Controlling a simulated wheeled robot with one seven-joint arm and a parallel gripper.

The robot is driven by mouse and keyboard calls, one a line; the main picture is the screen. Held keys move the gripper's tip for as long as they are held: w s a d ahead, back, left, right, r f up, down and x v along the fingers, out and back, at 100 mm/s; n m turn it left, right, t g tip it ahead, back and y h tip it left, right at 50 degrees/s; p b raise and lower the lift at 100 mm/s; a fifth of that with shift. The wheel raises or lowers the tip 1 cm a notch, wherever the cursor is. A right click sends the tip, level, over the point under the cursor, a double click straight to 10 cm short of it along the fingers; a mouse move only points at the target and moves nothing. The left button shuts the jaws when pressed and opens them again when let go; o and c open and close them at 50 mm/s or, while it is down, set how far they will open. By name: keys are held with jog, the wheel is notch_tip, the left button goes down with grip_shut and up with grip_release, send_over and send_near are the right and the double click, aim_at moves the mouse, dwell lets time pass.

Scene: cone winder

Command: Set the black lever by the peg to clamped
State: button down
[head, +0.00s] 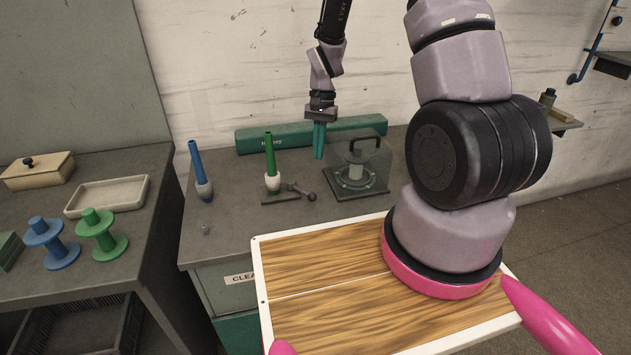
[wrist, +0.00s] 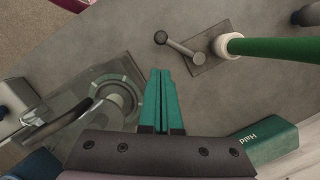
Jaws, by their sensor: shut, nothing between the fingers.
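The dark lever (head: 298,190) with a round knob lies low on a small plate (head: 278,199) at the foot of the green peg (head: 270,155). The peg stands upright in a pale rounded base. In the wrist view the lever (wrist: 180,47) reaches from beside the green peg (wrist: 270,48) out toward the upper left, its knob past the plate edge. I cannot tell from its angle which setting it is in. My gripper (head: 318,156) points down, above and behind the lever. In the wrist view its teal fingers (wrist: 160,74) are together, empty and apart from the lever.
A clear-covered device (head: 360,168) with a black handle stands right of the lever. A green box (head: 255,140) lies behind. A blue peg (head: 197,165) stands to the left. Blue and green spools (head: 100,232) are on the left table. Bare bench lies in front of the lever.

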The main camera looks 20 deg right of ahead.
aim_at(302, 191)
jog(key=shift+f, duration=0.1)
jog(key=x, duration=0.9)
jog(key=shift+s+f, duration=0.1)
jog(key=shift+f, duration=0.25)
